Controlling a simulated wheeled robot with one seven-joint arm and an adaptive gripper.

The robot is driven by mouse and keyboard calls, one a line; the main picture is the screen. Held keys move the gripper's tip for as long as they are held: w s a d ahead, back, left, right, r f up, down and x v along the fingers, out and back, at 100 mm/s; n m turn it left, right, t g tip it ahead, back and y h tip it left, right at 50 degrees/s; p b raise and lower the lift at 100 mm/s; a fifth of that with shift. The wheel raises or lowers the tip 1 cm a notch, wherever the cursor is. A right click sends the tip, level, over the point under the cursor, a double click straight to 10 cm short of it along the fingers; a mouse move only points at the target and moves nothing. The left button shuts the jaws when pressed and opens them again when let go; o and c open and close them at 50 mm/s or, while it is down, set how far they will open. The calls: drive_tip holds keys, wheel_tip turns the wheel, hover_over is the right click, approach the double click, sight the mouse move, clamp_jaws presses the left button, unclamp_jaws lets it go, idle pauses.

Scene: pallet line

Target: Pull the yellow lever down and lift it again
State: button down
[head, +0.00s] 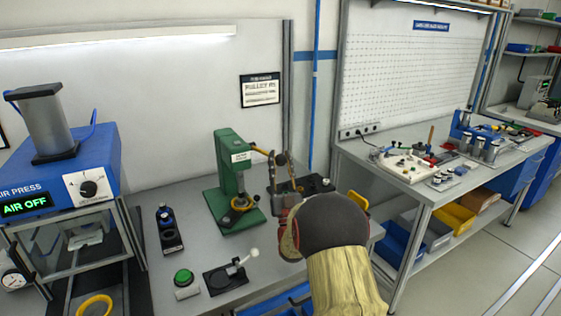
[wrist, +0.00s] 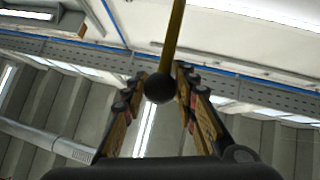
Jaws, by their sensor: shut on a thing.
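The yellow lever (head: 261,149) sticks out to the right from the upper part of a green hand press (head: 228,170) on the bench. It slopes slightly down toward its end. My gripper (head: 277,160) is at the lever's end, its fingers pointing up. In the wrist view the lever (wrist: 174,38) runs to a black ball knob (wrist: 160,88), and the knob sits between the two fingers of my gripper (wrist: 159,80). My gripper is shut on the knob. Part of the knob is hidden by the fingers in the head view.
A blue air press (head: 75,165) reading AIR OFF stands at the left. A green button (head: 183,277), a white-knobbed toggle lever (head: 235,268) and a black switch box (head: 168,232) lie on the bench in front. A second workbench (head: 405,173) with parts stands at the right.

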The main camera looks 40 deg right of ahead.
drive_tip(key=shift+f, duration=0.45)
drive_tip(key=c, duration=1.8)
unclamp_jaws()
drive_tip(key=o, duration=0.4)
drive_tip(key=shift+r, duration=0.25)
drive_tip(key=v, duration=1.2)
drive_tip(key=shift+s+a, duration=0.1)
